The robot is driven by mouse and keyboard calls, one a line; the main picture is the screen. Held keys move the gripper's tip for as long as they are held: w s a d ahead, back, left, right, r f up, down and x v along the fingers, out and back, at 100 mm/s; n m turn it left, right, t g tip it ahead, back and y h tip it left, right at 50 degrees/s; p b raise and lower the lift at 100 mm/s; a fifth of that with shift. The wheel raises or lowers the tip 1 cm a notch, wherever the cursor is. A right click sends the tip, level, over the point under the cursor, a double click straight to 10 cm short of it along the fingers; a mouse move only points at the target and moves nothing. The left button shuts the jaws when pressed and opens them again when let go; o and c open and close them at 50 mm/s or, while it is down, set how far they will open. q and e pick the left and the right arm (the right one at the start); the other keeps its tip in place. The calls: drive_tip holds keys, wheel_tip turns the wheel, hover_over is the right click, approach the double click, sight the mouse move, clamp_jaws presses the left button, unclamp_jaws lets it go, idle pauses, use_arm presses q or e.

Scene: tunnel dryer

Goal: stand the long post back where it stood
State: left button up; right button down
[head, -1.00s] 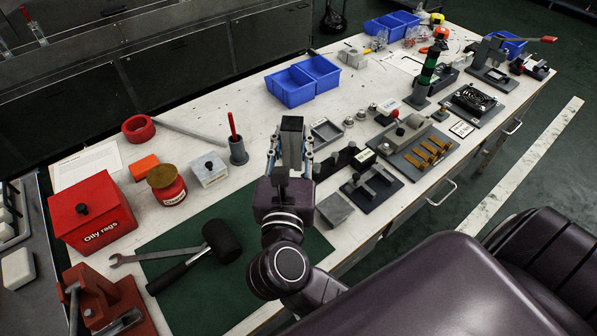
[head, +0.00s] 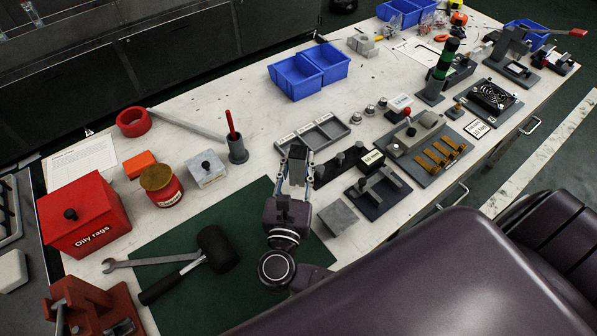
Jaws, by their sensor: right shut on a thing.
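My right gripper (head: 295,178) points away from me over the front middle of the bench, near the green mat's upper right corner. It is shut on a dark grey, square-ended post (head: 297,152), whose end shows between the fingertips; the fingers hide the rest. A black rack (head: 322,174) with several short dark pegs and a white label lies just to the right of the gripper. The held post is close to the rack's left end; I cannot tell if they touch. My left gripper is not in view.
A grey compartment tray (head: 325,130) lies just behind the gripper. A grey cup with a red-handled tool (head: 237,150) stands to the left. A grey plate (head: 338,217) lies in front of the rack. A mallet (head: 217,249) rests on the green mat (head: 200,305).

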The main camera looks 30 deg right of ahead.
sight(297, 181)
drive_tip(key=shift+f, duration=0.65)
wheel_tip(297, 181, down, 2)
drive_tip(key=shift+f, duration=0.8)
drive_tip(key=c, duration=1.5)
unclamp_jaws()
drive_tip(key=shift+r, duration=0.1)
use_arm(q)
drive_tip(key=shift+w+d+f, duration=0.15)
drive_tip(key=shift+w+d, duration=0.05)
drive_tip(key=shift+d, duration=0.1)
